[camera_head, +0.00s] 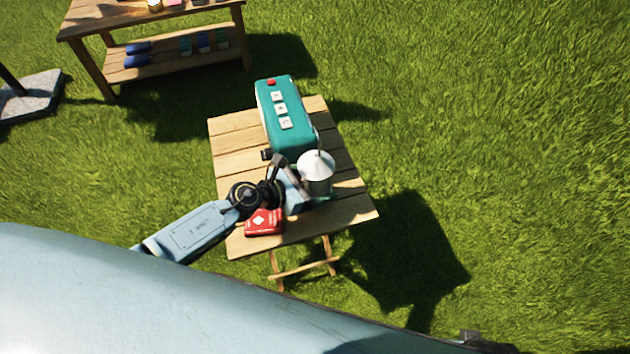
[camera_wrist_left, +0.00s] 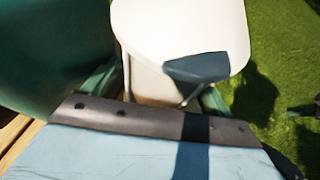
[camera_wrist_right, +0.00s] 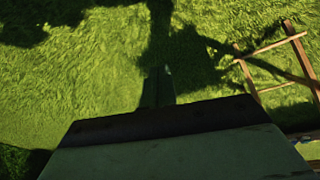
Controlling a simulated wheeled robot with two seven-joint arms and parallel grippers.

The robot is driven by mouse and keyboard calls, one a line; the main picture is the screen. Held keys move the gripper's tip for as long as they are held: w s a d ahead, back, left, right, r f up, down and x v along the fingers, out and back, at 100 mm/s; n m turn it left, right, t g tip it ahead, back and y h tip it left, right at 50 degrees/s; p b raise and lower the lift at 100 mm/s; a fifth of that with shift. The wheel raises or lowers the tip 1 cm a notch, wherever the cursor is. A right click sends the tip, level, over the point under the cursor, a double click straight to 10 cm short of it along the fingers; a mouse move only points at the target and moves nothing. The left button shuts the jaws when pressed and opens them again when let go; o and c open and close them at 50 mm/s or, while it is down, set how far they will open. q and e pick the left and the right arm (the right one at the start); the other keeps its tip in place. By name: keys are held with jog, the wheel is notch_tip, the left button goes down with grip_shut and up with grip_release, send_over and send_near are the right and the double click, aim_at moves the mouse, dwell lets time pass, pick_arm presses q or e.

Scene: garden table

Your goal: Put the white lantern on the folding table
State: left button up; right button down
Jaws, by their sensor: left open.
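The white lantern (camera_head: 316,176), a pale cylinder with a cone top and a thin handle, is upright at the right part of the wooden folding table (camera_head: 237,160). It appears to stand on the slats, but its base is partly hidden. My left gripper (camera_head: 312,194) is low at the lantern, open. In the left wrist view the lantern (camera_wrist_left: 180,30) lies between the two green fingers (camera_wrist_left: 157,92), with a dark shadow on its white top. I cannot tell whether they touch it.
A teal box (camera_head: 283,120) with white buttons stands behind the lantern on the table. A red packet (camera_head: 263,222) lies near the front edge. A wooden shelf bench (camera_head: 180,17) stands at back left, a stone base (camera_head: 32,97) far left. Grass is clear at right.

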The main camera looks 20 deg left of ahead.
pick_arm(q)
jog(key=shift+r, duration=0.15)
pick_arm(e)
jog(key=shift+r, duration=0.1)
pick_arm(q)
jog(key=p+v, duration=0.1)
jog(key=v, duration=0.1)
jog(key=shift+s+a+r, duration=0.15)
jog(key=shift+s+a, duration=0.1)
jog(key=v, duration=0.8)
jog(key=shift+p, duration=0.4)
jog(key=shift+s+a+r, duration=0.25)
jog(key=shift+s+a, duration=0.15)
jog(key=shift+s, duration=0.05)
pick_arm(e)
jog(key=shift+s+d+f, duration=0.25)
jog(key=shift+s+f, duration=0.25)
jog(key=shift+f, duration=0.25)
jog(key=shift+s+d+f, duration=0.2)
jog(key=shift+s+f, duration=0.25)
jog(key=shift+f, duration=0.3)
jog(key=shift+s+d+f, duration=0.25)
jog(key=shift+s+f, duration=0.25)
jog(key=shift+f, duration=0.25)
